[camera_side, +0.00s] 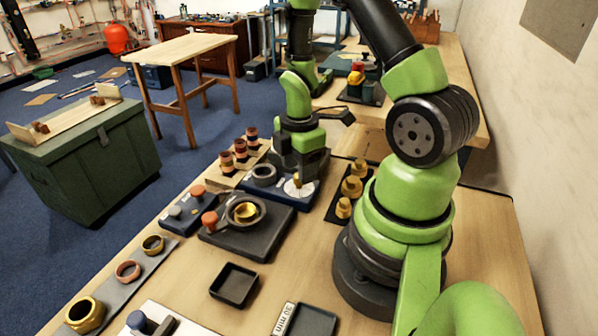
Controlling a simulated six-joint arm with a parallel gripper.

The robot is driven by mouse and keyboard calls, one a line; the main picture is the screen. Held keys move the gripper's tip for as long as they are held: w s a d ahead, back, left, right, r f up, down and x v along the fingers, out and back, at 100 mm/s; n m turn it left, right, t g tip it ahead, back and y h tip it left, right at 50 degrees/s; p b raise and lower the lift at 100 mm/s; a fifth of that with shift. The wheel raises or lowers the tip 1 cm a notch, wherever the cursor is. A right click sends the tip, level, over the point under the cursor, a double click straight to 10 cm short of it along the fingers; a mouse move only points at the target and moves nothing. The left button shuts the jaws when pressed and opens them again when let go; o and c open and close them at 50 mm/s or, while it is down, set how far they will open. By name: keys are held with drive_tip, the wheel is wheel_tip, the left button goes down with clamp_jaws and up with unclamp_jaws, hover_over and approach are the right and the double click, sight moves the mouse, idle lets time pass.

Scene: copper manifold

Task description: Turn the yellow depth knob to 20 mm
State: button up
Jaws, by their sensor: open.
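A small yellow knob (297,180) stands on a pale round dial (302,188) at the right end of a dark blue fixture (281,197). The dial's markings are too small to read. My gripper (298,172) points down right at the knob, with its dark jaws low over the fixture. The jaws are open, and they hide part of the knob and dial. I cannot tell whether they touch the knob. A dark grey ring (262,174) sits on the left part of the same fixture.
Left of the fixture are a black base with a brass ring (244,211) and a blue block with red and grey knobs (187,210). Brass fittings (351,187) stand on a black strip to the right. A black tray (234,285) lies in front, with bare table around it.

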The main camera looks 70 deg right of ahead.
drive_tip(key=shift+f, duration=0.95)
drive_tip(key=c, duration=0.9)
drive_tip(key=shift+c, duration=0.2)
